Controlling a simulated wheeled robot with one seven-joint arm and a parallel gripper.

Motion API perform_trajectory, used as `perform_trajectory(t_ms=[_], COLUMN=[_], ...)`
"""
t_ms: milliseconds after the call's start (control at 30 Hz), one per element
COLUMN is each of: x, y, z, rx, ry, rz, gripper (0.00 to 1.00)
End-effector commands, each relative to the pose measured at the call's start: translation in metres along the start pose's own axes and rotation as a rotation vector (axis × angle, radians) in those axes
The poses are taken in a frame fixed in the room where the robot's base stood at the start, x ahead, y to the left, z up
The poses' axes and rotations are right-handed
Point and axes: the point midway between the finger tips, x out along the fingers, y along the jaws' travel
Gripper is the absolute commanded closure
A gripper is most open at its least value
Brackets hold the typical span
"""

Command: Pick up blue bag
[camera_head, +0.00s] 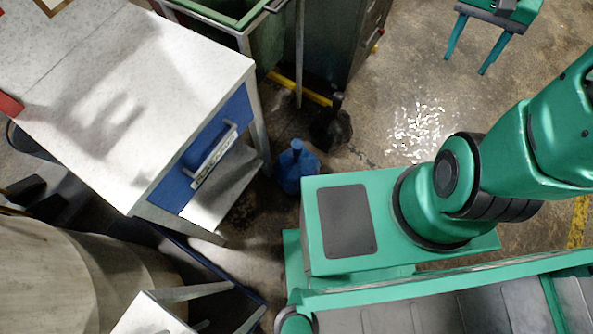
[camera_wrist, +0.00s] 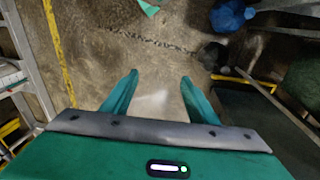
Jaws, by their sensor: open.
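The blue bag (camera_head: 297,168) sits on the floor between the white-topped table and my green base in the head view. Its gathered top points up. My gripper (camera_head: 468,52) is at the top right of the head view, well apart from the bag. In the wrist view my gripper (camera_wrist: 160,78) has its two green fingers spread, with only bare floor between them.
A black bag (camera_head: 330,130) lies on the floor just behind the blue bag. The white-topped table (camera_head: 130,100) with a blue drawer (camera_head: 208,150) stands left. A green bin (camera_head: 265,45) and a dark cabinet stand behind. The floor (camera_head: 415,110) between bags and gripper is clear.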

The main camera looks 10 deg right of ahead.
Motion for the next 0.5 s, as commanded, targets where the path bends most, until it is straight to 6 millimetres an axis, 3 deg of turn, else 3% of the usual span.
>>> perform_trajectory(t_ms=[233,500], x=[0.064,0.146], y=[-0.067,-0.145], z=[-0.029,-0.03], rx=[0.071,0.161], ry=[0.006,-0.011], rz=[0.013,-0.022], gripper=[0.46,0.46])
